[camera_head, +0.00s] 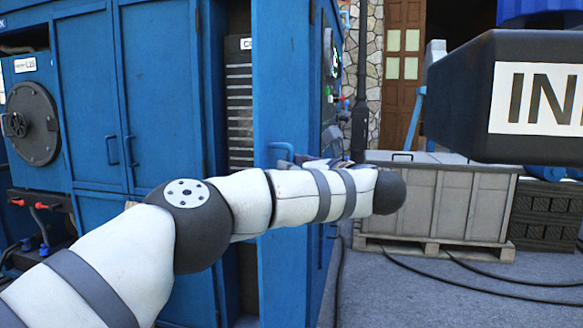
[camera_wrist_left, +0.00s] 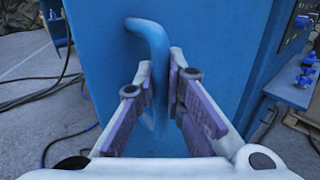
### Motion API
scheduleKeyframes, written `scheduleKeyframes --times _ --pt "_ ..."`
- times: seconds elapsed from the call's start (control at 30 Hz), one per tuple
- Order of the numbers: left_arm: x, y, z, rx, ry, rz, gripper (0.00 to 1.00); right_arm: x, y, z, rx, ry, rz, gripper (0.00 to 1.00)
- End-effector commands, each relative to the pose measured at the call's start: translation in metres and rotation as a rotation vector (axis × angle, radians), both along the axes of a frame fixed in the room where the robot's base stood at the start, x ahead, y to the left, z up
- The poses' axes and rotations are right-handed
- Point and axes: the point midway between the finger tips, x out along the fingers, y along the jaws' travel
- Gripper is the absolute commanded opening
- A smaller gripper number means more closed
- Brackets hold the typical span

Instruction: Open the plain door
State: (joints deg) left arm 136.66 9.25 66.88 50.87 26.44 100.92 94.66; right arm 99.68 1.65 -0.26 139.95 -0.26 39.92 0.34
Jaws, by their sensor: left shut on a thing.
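The plain door (camera_head: 284,75) is a blue panel that stands partly open on the blue cabinet, with a dark gap and a slatted interior (camera_head: 240,105) on its left. The door's face (camera_wrist_left: 225,50) lies right behind the fingers. In the head view my forearm hides most of the gripper and the door's lower part. My right gripper is not in view.
Closed double doors (camera_head: 120,80) and a round dark hatch (camera_head: 33,122) are on the cabinet's left. A grey crate (camera_head: 440,200) on a pallet stands to the right. A dark block with a white sign (camera_head: 540,98) fills the upper right. Black cables (camera_head: 480,284) cross the floor.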

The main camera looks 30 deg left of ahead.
Motion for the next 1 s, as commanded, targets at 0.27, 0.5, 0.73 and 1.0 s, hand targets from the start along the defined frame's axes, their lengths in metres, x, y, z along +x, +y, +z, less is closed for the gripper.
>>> scheduleKeyframes --times 0.27,0.5,0.73,1.0 --pt "0.000 0.000 0.001 0.001 0.000 -0.001 0.26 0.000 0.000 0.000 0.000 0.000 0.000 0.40" --pt "0.000 0.000 0.001 0.000 -0.001 -0.001 0.31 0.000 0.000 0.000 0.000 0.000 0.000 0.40" --pt "-0.009 -0.021 0.001 0.003 -0.001 -0.006 0.31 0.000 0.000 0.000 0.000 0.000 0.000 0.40" --pt "-0.041 -0.085 0.001 0.002 -0.001 -0.005 0.31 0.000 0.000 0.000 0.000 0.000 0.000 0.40"
